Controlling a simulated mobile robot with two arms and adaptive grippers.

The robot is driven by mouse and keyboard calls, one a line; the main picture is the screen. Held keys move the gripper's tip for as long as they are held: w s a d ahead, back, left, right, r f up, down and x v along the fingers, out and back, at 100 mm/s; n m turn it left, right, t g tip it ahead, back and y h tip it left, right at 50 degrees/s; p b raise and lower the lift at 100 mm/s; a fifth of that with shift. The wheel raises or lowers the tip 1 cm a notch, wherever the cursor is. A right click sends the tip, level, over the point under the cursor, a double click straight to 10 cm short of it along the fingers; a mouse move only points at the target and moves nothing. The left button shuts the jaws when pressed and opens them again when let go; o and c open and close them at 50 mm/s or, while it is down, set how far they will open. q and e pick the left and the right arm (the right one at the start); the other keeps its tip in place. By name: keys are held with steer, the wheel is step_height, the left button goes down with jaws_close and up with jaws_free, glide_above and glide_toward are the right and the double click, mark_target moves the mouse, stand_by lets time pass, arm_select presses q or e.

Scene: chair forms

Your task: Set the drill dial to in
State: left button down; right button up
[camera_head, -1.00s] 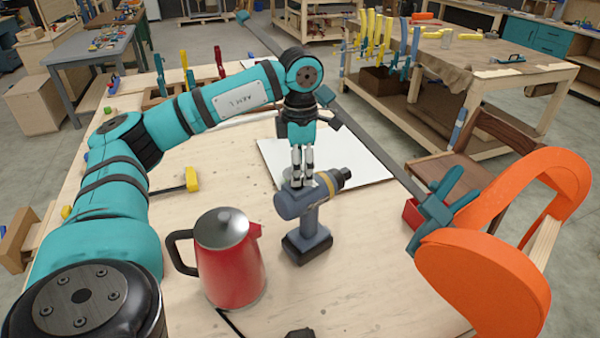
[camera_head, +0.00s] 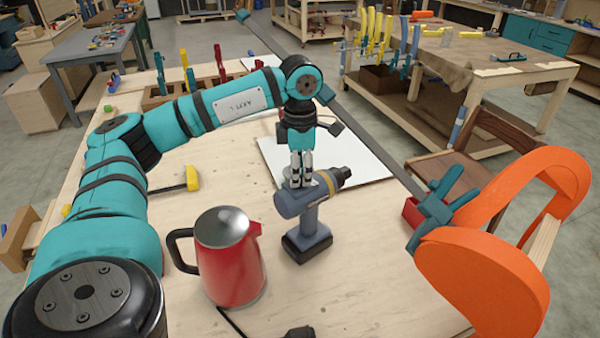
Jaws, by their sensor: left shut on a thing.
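The drill (camera_head: 306,222) stands upright on its battery foot on the wooden bench, with its chuck pointing right and a yellow band behind the chuck. My left gripper (camera_head: 301,183) points down at the top of the drill body. Its fingers are close together and shut on the drill dial, which they mostly hide. I cannot read the dial's setting. My right gripper is not in view.
A red kettle (camera_head: 232,270) stands close to the drill on the left, with a dark cord beside it. A white board (camera_head: 355,166) lies behind. An orange chair form (camera_head: 485,285) with a teal clamp (camera_head: 436,207) is at right. A yellow-ended tool (camera_head: 192,178) lies left.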

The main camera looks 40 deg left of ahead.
arm_select(q)
steer(key=shift+f+m, duration=0.15)
steer(key=shift+m, duration=0.25)
steer(key=shift+m+b, duration=0.4)
steer(key=shift+m, duration=0.1)
steer(key=c, duration=1.4)
jaws_free()
steer(key=shift+o, duration=0.2)
step_height(320, 180, up, 12)
steer(key=shift+d, duration=0.1)
